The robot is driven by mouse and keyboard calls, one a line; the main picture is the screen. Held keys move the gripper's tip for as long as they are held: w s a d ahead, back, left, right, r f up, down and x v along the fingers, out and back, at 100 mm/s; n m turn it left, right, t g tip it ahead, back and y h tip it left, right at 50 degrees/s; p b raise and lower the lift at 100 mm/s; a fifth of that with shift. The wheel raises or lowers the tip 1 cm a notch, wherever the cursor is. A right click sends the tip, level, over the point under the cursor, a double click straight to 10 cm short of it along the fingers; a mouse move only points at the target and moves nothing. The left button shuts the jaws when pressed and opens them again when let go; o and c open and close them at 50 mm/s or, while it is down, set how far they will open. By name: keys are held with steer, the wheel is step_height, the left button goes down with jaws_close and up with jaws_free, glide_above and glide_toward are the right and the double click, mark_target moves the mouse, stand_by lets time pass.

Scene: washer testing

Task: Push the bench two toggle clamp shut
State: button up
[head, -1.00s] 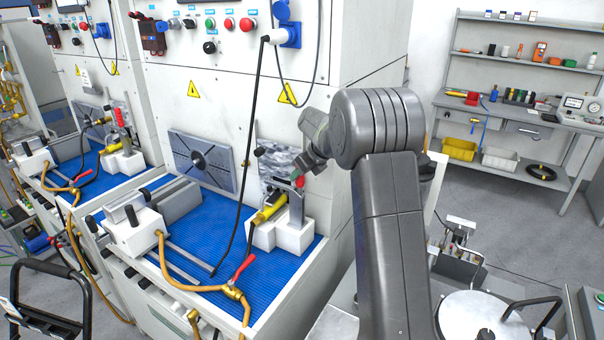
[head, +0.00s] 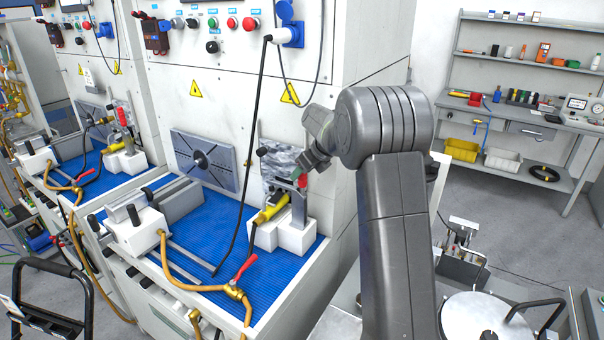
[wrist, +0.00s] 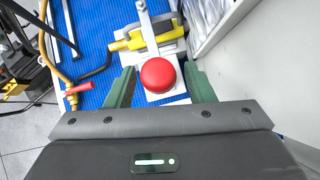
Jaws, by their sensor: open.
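The toggle clamp on the near bench shows a red knob (wrist: 158,75) and a metal lever arm (wrist: 143,12) in the wrist view. The red knob also shows in the head view (head: 302,181), beside my gripper. A yellow fitting (wrist: 146,37) lies across the clamp's white block (wrist: 168,98). In the head view the yellow fitting (head: 271,208) sits on the white block (head: 283,236). My gripper (wrist: 160,84) is open, its green fingers on either side of the red knob. Whether a finger touches the knob cannot be told. My arm hides part of the clamp's right side in the head view.
The blue mat (head: 196,221) carries a hose with a red-handled valve (head: 236,292) at the front. A black cable (head: 243,150) hangs down to the mat. The cabinet wall (head: 356,130) stands close to my arm. A second bench (head: 68,178) is at left.

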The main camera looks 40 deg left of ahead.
steer(key=b+v, duration=0.2)
steer(key=v, duration=1)
steer(key=shift+d+r, duration=0.25)
steer(key=shift+r, duration=0.05)
steer(key=p+x, duration=0.2)
steer(key=x, duration=1.1)
steer(key=shift+a+f, duration=0.2)
steer(key=shift+f, duration=0.15)
